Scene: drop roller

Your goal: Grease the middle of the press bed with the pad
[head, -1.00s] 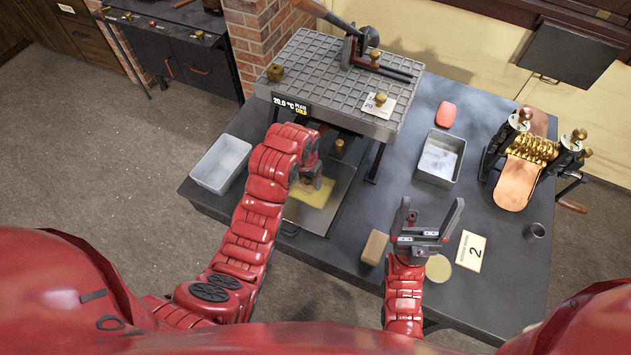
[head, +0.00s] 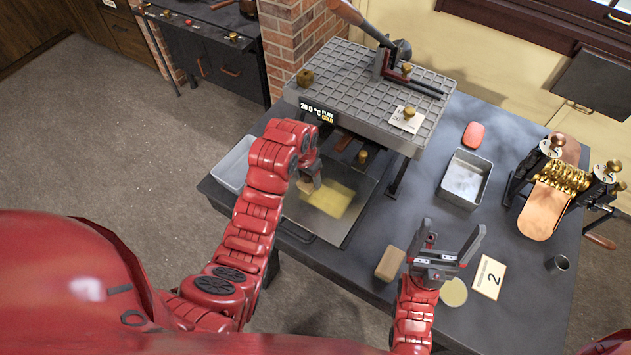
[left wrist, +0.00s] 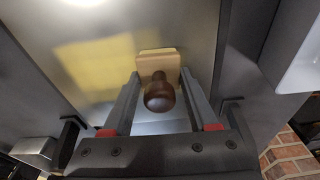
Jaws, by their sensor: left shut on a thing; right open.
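The press bed (head: 297,213) is a flat metal plate under the raised press top. A yellow grease patch (head: 335,200) lies on its middle and also shows in the left wrist view (left wrist: 95,65). My left gripper (head: 312,180) is shut on the pad's dark brown knob (left wrist: 160,96). The pad (left wrist: 159,64) is a tan block at the patch's edge, left of most of the yellow in the head view. I cannot tell whether it touches the bed. My right gripper (head: 447,242) is open and empty over the table's front part.
The gridded press top (head: 370,90) with its lever overhangs the bed. A white tray (head: 232,165) stands left of it. A tan block (head: 390,263), a round yellow disc (head: 454,292) and a card marked 2 (head: 489,277) lie around my right gripper. A copper roller machine (head: 548,200) stands right.

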